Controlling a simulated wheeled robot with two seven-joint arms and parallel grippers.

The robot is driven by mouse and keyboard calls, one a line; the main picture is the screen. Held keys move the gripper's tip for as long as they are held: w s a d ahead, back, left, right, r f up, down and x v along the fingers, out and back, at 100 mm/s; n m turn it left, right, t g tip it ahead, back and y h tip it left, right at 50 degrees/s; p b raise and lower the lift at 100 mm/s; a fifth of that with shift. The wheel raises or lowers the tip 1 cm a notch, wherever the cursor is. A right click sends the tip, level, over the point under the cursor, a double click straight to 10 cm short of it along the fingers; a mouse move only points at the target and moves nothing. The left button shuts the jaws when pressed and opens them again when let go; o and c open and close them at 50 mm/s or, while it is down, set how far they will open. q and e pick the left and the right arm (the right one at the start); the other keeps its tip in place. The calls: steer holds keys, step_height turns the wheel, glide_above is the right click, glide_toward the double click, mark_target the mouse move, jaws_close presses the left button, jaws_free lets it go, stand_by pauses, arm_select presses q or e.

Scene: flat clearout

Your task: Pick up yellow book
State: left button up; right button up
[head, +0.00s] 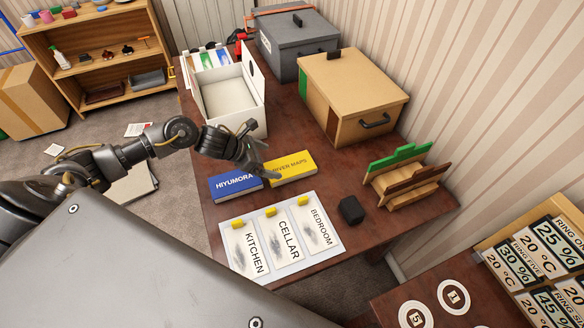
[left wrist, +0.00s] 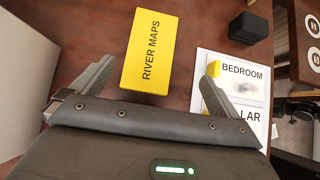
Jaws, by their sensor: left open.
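The yellow book (head: 292,166), labelled "RIVER MAPS", lies flat on the brown table (head: 330,205). In the left wrist view the yellow book (left wrist: 150,52) lies ahead of and between the spread fingers. My left gripper (head: 258,172) is open and empty, over the book's left end. It also shows open in the left wrist view (left wrist: 152,88), and the fingers do not touch the book there. The gripper hides part of the book's left end in the head view. My right gripper is not in view.
A blue book (head: 235,186) lies just left of the yellow one. A white card sheet (head: 280,238) with yellow tabs lies in front, a black block (head: 351,210) to the right. A white open box (head: 228,98) and a tan box (head: 350,92) stand behind.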

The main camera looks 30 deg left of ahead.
mark_target(290, 166)
arm_select(q)
steer(key=shift+w+f, duration=0.4)
steer(key=shift+f, duration=0.3)
steer(key=shift+w+f, duration=0.1)
steer(key=shift+w, duration=0.3)
steer(key=shift+d+f, duration=0.1)
steer(key=shift+f, duration=0.05)
steer(key=x, duration=0.4)
steer(key=shift+w+d+f+p, duration=0.1)
steer(key=shift+w+f+p, duration=0.1)
steer(key=shift+f+p, duration=0.15)
steer(key=shift+w+d+f+p, duration=0.2)
steer(key=shift+w+f+p, duration=0.05)
steer(key=shift+p, duration=0.25)
steer(key=shift+p+x, duration=0.5)
steer(key=shift+x, duration=1.6)
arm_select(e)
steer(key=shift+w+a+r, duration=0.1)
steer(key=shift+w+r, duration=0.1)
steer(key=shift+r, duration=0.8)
arm_select(q)
steer(key=shift+a+f, duration=0.1)
steer(key=shift+a, duration=0.15)
steer(key=shift+w, duration=0.1)
steer(key=c, duration=1.1)
